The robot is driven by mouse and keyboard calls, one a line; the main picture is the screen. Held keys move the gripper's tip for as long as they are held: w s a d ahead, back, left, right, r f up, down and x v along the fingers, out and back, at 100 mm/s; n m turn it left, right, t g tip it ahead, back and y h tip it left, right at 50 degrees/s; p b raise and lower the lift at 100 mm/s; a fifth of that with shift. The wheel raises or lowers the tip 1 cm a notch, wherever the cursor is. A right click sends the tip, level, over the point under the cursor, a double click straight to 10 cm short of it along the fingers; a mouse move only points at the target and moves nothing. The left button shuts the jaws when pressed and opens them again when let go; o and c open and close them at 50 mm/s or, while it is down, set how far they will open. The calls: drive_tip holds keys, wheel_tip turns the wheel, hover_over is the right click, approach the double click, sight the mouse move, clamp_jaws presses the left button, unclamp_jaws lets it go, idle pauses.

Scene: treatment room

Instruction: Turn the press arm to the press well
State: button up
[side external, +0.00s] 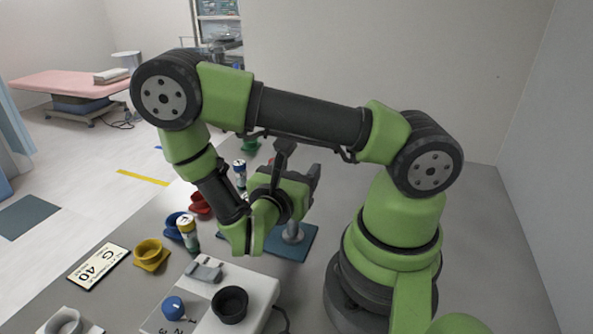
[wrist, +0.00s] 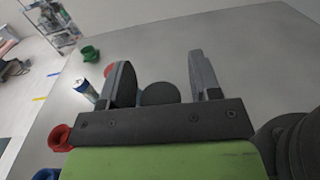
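A blue base plate (side external: 306,243) with a short grey post (side external: 292,233) stands on the table behind my wrist in the side view, and my arm hides its upper part. I cannot clearly make out the press arm or the press well. My gripper (side external: 314,174) is above this post in the side view. In the wrist view my gripper (wrist: 162,75) has its two dark fingers well apart. A dark grey rounded thing (wrist: 159,94) shows between them, nearer the left finger. I cannot tell whether it touches a finger.
A white device with a blue dial (side external: 173,307) and black cup (side external: 230,304) stands at the front. A yellow cup (side external: 150,252), blue cup (side external: 174,226), red cup (side external: 200,204), green cup (wrist: 90,53) and vials (side external: 188,234) line the left. A card (side external: 98,266) lies beside them.

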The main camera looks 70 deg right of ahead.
clamp_jaws()
drive_tip(key=shift+w+a+n+t+y, duration=0.15)
drive_tip(key=shift+n+t+y, duration=0.1)
drive_tip(key=shift+n+t, duration=0.8)
drive_tip(key=shift+w+d+n+t+y, duration=0.15)
drive_tip(key=shift+n+t, duration=0.4)
drive_tip(key=shift+t, duration=0.85)
drive_tip(key=shift+w+a+n+t+y, duration=0.1)
drive_tip(key=shift+n+t+y, duration=0.2)
drive_tip(key=shift+n+t, duration=0.75)
drive_tip(key=shift+m, duration=0.35)
drive_tip(key=shift+o, duration=0.8)
unclamp_jaws()
drive_tip(key=v, duration=1)
drive_tip(key=shift+f, duration=0.15)
